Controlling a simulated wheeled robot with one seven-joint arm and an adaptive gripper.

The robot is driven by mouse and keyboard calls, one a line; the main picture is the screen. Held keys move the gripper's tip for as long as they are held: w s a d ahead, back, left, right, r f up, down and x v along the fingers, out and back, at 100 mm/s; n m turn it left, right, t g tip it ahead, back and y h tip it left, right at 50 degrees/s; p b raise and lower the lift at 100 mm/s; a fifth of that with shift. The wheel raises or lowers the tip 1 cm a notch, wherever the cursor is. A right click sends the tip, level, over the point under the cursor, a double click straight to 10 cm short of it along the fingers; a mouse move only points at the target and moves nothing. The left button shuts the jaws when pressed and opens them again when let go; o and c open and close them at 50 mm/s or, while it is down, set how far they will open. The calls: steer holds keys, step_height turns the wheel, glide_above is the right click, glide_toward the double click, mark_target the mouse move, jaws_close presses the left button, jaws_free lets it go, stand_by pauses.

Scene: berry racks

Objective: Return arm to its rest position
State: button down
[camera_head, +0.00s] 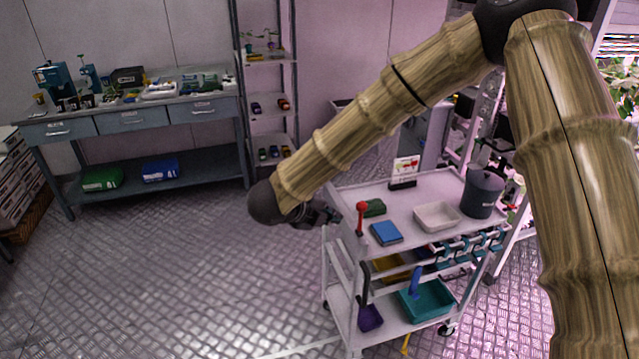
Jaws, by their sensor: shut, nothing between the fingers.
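My arm, with a wood-like bamboo look, comes in from the right and crosses the upper middle of the view. Its end is a dark wrist, with my gripper (326,215) small and dark just beyond it. My gripper is shut with nothing in it. In the picture it lies at the left edge of a white cart (345,190), beside a red-knobbed handle. I cannot tell how far apart my gripper and the cart are.
The cart's top holds a blue box (386,233), a white tray (436,218) and a dark pot (483,192). A grey workbench (140,118) and a shelf rack (268,100) stand behind. The metal floor (190,270) at left is clear.

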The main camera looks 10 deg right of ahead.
steer(key=s+d+f+n+y, duration=0.15)
steer(key=s+f+n, duration=0.3)
steer(key=f, duration=0.45)
steer(key=s+d+f+n+y+b, duration=0.1)
steer(key=s+f+n+y, duration=0.15)
steer(key=f+n, duration=0.5)
steer(key=s+d+f+n+y, duration=0.1)
steer(key=s+d+f+n, duration=0.3)
steer(key=f, duration=0.6)
steer(key=s+d+f+n+g+y, duration=0.1)
steer(key=s+f+n, duration=0.3)
steer(key=s, duration=0.6)
steer(key=s+d+f+n+g+y, duration=0.1)
steer(key=s+f+n+g, duration=0.2)
steer(key=s, duration=0.7)
steer(key=s+d+f+n+g+y+b, duration=0.1)
steer(key=s+f+n, duration=0.4)
steer(key=s, duration=0.6)
steer(key=shift+d+f+n+g, duration=0.35)
steer(key=shift+d+g, duration=0.2)
steer(key=shift+g, duration=0.25)
